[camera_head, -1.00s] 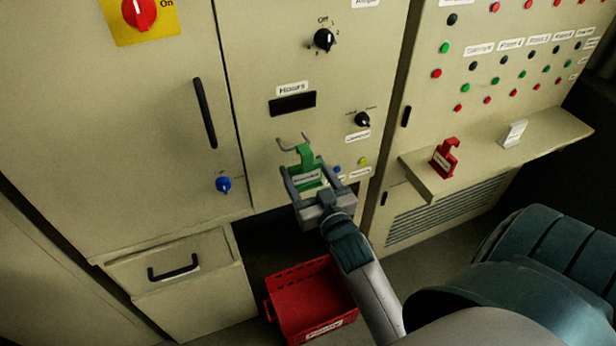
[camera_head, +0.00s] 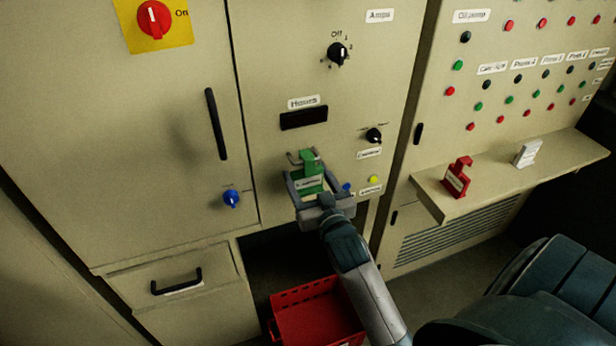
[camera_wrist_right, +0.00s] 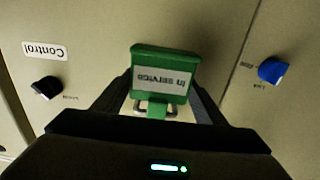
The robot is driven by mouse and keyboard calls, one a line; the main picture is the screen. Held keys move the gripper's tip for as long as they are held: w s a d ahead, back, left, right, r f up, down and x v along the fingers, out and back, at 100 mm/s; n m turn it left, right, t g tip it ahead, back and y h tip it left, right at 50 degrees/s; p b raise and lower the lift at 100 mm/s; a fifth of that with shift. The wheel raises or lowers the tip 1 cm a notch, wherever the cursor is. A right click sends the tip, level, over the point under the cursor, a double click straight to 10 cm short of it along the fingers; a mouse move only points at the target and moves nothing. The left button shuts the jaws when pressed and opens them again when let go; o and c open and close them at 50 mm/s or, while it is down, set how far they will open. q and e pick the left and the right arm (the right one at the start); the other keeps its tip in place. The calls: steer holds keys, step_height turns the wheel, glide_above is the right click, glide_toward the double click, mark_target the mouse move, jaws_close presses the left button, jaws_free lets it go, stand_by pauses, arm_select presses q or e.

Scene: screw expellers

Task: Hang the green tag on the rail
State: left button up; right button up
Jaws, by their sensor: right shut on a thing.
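The green tag (camera_head: 312,168) with a white label is in my right gripper (camera_head: 311,181), in front of the middle cabinet door. In the right wrist view the tag (camera_wrist_right: 165,68) shows its label "In service" upside down, between the dark fingers of the gripper (camera_wrist_right: 161,92). My left gripper is out of view.
A red tag (camera_head: 457,178) and a white tag (camera_head: 527,153) stand on the shelf (camera_head: 470,203) at the right. A red bin (camera_head: 318,310) is below. A black knob (camera_head: 374,135) and a blue knob (camera_head: 231,198) stick out near the gripper.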

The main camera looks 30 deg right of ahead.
steer(key=shift+f, duration=0.25)
steer(key=o, duration=1.1)
steer(key=shift+o, duration=0.2)
steer(key=shift+b+v, duration=0.35)
steer(key=shift+v, duration=0.45)
steer(key=b+v, duration=0.3)
steer(key=v, duration=1.3)
steer(key=shift+w+a, duration=0.1)
steer(key=shift+w, duration=0.05)
